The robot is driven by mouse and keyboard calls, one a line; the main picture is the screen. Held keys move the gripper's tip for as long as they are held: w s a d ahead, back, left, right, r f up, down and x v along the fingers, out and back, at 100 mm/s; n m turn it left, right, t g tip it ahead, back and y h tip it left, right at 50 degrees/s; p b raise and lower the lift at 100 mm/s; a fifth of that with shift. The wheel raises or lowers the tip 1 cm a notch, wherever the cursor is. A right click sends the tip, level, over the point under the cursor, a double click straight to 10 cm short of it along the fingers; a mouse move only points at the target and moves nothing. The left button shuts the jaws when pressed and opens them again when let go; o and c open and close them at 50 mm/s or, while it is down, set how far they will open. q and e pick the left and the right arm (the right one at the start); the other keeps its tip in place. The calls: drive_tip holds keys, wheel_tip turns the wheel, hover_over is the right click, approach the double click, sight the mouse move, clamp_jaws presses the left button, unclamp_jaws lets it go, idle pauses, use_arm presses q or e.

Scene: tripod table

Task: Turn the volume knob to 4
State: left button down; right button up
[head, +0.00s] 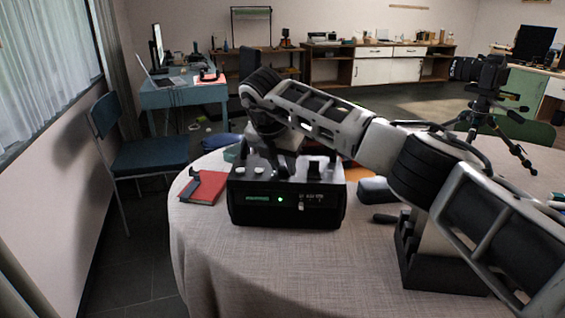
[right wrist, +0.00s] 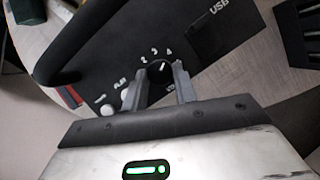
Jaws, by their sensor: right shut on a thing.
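The black device (head: 287,203) stands on the round table, its front with a green display and a lit green dot facing me. In the right wrist view its black top panel (right wrist: 110,55) shows the volume knob (right wrist: 160,70) with the numbers 2, 3 and 4 around its far side. A short white mark on the knob points up and slightly right, toward the 4; its exact alignment is hard to tell. My right gripper (right wrist: 160,84) is shut on the knob, one finger on each side. In the head view its fingertips are hidden. My left gripper is not in view.
White knobs (right wrist: 109,110) sit left of the gripper on the panel. A red book (head: 204,187) lies left of the device on the table (head: 225,255). A dark block (head: 440,262) stands at right under my arm. A camera on a tripod (head: 487,75) is farther back.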

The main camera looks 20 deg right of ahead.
idle(0.3)
drive_tip(key=o, duration=1)
drive_tip(key=v, duration=1.6)
